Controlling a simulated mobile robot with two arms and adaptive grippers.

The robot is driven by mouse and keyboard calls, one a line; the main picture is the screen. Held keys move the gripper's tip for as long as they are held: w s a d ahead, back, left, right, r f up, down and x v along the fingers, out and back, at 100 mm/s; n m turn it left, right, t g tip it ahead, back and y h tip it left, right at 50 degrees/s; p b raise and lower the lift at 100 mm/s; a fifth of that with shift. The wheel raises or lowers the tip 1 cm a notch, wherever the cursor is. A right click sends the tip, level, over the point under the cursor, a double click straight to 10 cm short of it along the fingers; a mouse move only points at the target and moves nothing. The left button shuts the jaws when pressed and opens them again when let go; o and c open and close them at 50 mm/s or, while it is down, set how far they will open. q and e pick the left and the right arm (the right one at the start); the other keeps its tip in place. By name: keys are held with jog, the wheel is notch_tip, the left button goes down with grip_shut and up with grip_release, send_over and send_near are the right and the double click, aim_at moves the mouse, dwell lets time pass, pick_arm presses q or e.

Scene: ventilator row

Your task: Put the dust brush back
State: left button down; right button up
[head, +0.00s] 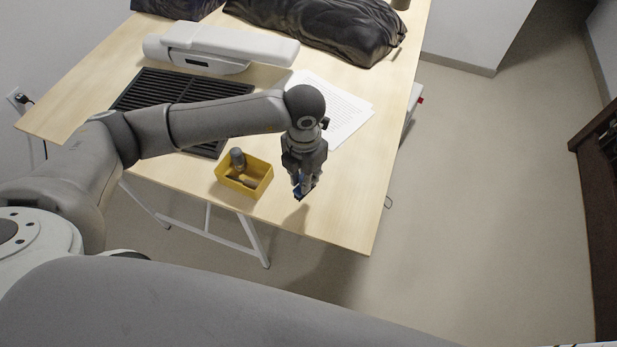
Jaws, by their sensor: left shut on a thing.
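My left gripper (302,188) points down over the table's near edge, right of the yellow bin. It is shut on a small blue thing (298,190), mostly hidden by the fingers; it may be the dust brush, but I cannot tell for sure. The yellow bin (232,189) stands on the wooden table (345,215) near its front edge. A grey cylindrical thing (237,158) stands in the bin, with a darker small thing lying beside it. My right gripper is not in view.
A black slatted grille (150,92) lies at the table's left, partly behind my arm. White paper sheets (345,112) lie behind the gripper. A white device (225,45) and black bags (330,25) fill the back. The table's front right corner is clear.

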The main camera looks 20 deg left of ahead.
pick_arm(q)
jog(key=shift+w+d+f, duration=0.2)
jog(key=shift+w+f, duration=0.6)
jog(key=shift+f, duration=0.15)
notch_tip(320, 180, down, 2)
jog(key=shift+f+p, duration=0.1)
jog(key=shift+p, duration=0.95)
jog(key=shift+f, duration=0.4)
jog(key=shift+f, duration=0.15)
jog(key=c, duration=1.4)
grip_release()
jog(key=shift+o, duration=0.2)
